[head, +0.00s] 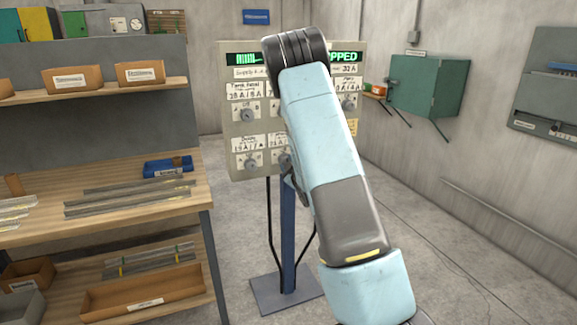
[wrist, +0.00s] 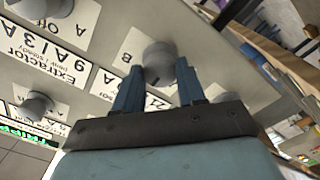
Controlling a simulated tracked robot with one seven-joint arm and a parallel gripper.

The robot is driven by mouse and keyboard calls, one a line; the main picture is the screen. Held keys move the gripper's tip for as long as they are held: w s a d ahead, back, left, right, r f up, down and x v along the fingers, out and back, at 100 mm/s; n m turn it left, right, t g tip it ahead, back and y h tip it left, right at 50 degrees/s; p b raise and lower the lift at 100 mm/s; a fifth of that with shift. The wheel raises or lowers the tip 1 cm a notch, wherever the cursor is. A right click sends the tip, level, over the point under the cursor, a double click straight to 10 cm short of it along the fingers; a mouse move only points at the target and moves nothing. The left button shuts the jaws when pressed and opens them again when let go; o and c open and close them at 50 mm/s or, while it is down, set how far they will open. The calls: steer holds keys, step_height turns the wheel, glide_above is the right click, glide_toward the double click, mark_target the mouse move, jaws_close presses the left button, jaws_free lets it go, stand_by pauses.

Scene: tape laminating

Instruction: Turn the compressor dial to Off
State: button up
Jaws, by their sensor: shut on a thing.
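A grey control panel (head: 232,145) on a blue post bears several round grey dials with white labels. In the wrist view, my gripper (wrist: 159,78) has its two blue fingers on either side of a grey dial (wrist: 158,57). A "B" mark shows beside this dial; its own name label is mostly hidden, so I cannot tell which machine it is for. Another dial (wrist: 36,106) stands to the left, near a label reading "Extractor" (wrist: 45,60). A third dial (wrist: 42,8) is at the top left by "A" and "Off" marks. In the head view my arm hides my gripper and the panel's middle.
A wooden workbench (head: 130,165) with metal strips and a blue tray (head: 168,167) stands left of the panel. A green wall cabinet (head: 428,85) and a grey wall box (head: 545,85) are at the right. The floor around the post's base plate (head: 285,292) is clear.

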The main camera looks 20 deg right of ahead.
steer(key=o, duration=1.1)
steer(key=shift+c, duration=0.2)
steer(key=s, duration=1.3)
steer(key=shift+s+a+f, duration=0.15)
steer(key=shift+s, duration=0.25)
